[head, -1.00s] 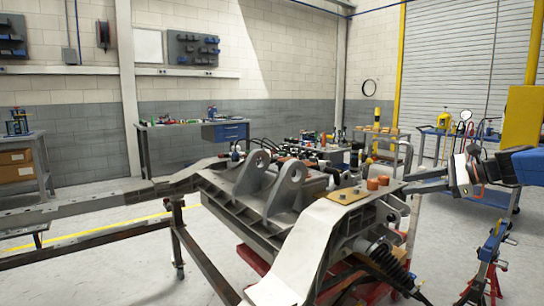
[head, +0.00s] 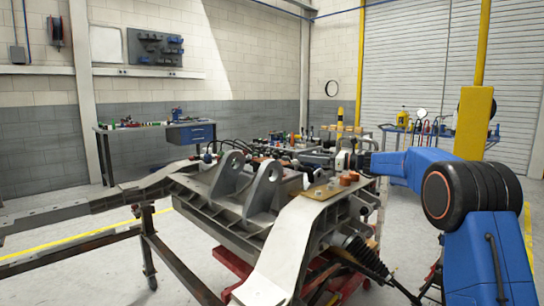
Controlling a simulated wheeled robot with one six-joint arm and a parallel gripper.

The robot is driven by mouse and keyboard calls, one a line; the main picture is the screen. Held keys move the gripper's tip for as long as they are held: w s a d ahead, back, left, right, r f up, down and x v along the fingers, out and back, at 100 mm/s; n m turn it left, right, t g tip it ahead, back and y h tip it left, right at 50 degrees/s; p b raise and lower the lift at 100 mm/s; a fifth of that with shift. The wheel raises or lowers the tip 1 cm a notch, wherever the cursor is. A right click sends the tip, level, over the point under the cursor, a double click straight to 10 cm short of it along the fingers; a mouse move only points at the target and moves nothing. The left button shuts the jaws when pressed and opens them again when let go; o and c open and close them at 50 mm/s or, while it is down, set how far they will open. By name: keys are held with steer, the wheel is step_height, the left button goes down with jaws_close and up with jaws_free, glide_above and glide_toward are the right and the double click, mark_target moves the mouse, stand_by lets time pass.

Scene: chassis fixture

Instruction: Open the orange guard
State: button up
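No part that I can clearly tell as the orange guard shows in the head view. Small orange-brown round pieces (head: 346,180) sit on a tan plate (head: 322,192) on top of the grey chassis (head: 215,205). My blue arm reaches in from the right, and its wrist end is over or behind the far right part of the chassis. My gripper (head: 343,160) is small and far off there, a little above the orange-brown pieces in the picture. Its fingers cannot be made out, nor whether it touches or holds anything.
The white curved chassis arm (head: 283,245) runs toward me in front. A workbench with a blue drawer (head: 190,134) stands by the back wall. A yellow post (head: 474,122) and a tool cart (head: 420,133) stand behind my arm.

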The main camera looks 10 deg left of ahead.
steer(key=x, duration=1.4)
steer(key=shift+w, duration=0.15)
jaws_close()
